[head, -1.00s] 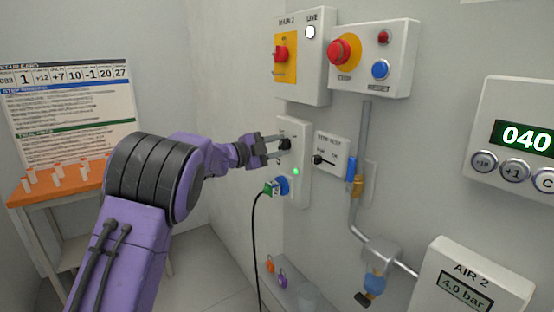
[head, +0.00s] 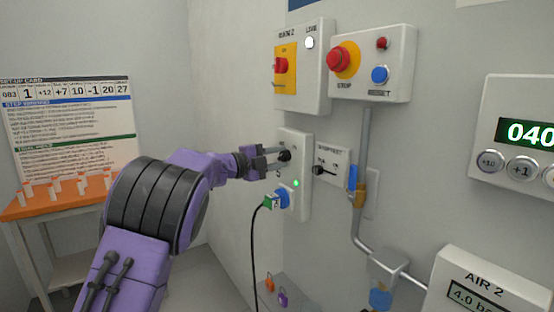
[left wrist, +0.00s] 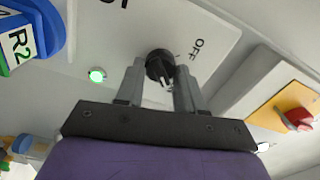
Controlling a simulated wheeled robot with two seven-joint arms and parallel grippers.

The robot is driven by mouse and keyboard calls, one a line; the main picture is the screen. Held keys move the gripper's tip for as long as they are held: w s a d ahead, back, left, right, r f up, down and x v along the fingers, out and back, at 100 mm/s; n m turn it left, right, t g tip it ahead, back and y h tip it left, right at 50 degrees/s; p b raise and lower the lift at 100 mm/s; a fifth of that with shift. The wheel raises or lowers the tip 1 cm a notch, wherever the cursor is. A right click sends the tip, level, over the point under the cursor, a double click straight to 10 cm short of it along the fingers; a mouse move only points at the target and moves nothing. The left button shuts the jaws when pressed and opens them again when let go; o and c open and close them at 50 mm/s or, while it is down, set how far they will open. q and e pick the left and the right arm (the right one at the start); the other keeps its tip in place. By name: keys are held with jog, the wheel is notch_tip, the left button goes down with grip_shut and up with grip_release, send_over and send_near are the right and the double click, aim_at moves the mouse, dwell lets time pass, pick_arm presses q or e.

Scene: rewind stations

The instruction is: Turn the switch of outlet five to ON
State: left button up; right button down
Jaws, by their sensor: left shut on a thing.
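The outlet panel (head: 303,200) is a pale plate on the wall, with a black rotary switch (head: 285,156) in its upper part. A green lamp (head: 296,183) is lit below the switch, and a blue socket with a green-and-white plug (head: 274,202) sits under it. My left gripper (head: 277,157) is at the switch, its two fingers on either side of the knob. In the left wrist view the black knob (left wrist: 160,66) sits between the fingertips, with OFF printed beside it. The outlet's number is not readable. My right gripper is not in view.
Above are a MAIN 2 box (head: 303,65) with a red switch and a panel with a red stop button (head: 343,60). A small lever box (head: 331,166) and a grey pipe (head: 365,130) are to the right. A black cable (head: 254,250) hangs below the plug.

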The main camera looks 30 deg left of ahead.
pick_arm(q)
jog(key=o, duration=1)
jog(key=shift+o, duration=0.2)
jog(key=shift+s, duration=0.1)
jog(key=b+v, duration=0.2)
jog(key=v, duration=0.8)
jog(key=shift+s, duration=0.2)
jog(key=shift+a, duration=0.1)
